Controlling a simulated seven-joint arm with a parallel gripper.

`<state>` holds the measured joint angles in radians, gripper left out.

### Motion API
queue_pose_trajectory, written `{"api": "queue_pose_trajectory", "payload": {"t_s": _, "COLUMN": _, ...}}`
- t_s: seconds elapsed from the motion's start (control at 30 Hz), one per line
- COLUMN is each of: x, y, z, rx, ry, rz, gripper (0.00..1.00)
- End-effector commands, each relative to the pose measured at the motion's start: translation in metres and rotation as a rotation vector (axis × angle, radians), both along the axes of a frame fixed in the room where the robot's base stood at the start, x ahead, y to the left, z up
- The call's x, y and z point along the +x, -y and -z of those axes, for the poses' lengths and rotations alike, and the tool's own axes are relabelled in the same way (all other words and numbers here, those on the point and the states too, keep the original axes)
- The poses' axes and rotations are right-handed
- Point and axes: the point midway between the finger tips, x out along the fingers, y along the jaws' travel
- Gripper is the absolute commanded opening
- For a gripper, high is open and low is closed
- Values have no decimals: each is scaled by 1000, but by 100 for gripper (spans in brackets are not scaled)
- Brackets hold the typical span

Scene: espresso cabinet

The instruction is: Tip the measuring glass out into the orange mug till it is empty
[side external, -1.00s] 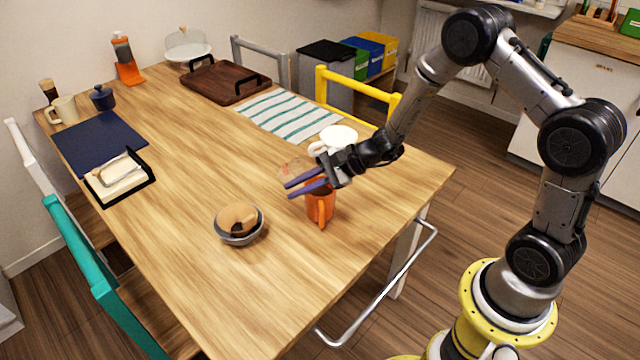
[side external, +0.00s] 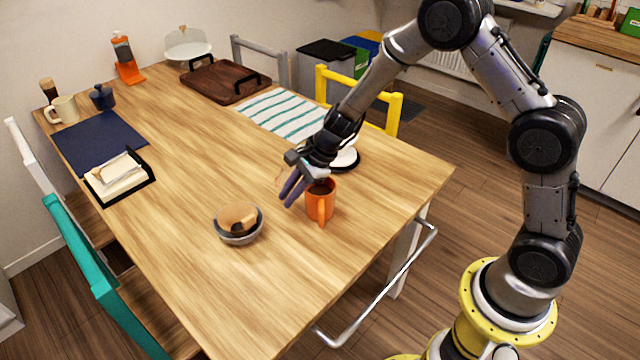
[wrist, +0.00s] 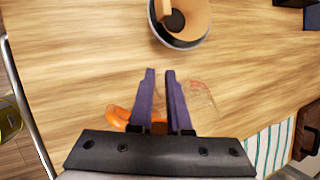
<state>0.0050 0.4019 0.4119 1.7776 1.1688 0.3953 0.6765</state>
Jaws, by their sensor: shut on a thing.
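The orange mug (side external: 318,207) stands upright near the table's right edge, its inside dark. It is partly hidden behind my fingers in the wrist view (wrist: 117,116). My gripper (side external: 289,198) is just left of the mug's rim, its purple fingers angled down. In the wrist view the fingers (wrist: 160,73) are nearly together, shut on the measuring glass (wrist: 203,97). The glass is clear with faint reddish marks and shows right of the fingers. In the side view only a faint outline of it shows. Its exact tilt and contents cannot be told.
A grey bowl with a brown thing in it (side external: 240,238) stands left of the mug. A white cup on a dark saucer (side external: 346,158) is behind my gripper. A striped cloth (side external: 285,115) lies farther back. The table's middle is clear.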

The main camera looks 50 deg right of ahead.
Motion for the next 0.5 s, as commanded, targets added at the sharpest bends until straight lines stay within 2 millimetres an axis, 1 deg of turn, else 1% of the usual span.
{"api": "queue_pose_trajectory", "payload": {"t_s": 0.1, "x": 3, "y": -3, "z": 4, "rx": -25, "ry": -22, "rz": -1, "gripper": 0}}
{"api": "queue_pose_trajectory", "payload": {"t_s": 0.5, "x": 9, "y": -10, "z": 7, "rx": -85, "ry": -89, "rz": 1, "gripper": 0}}
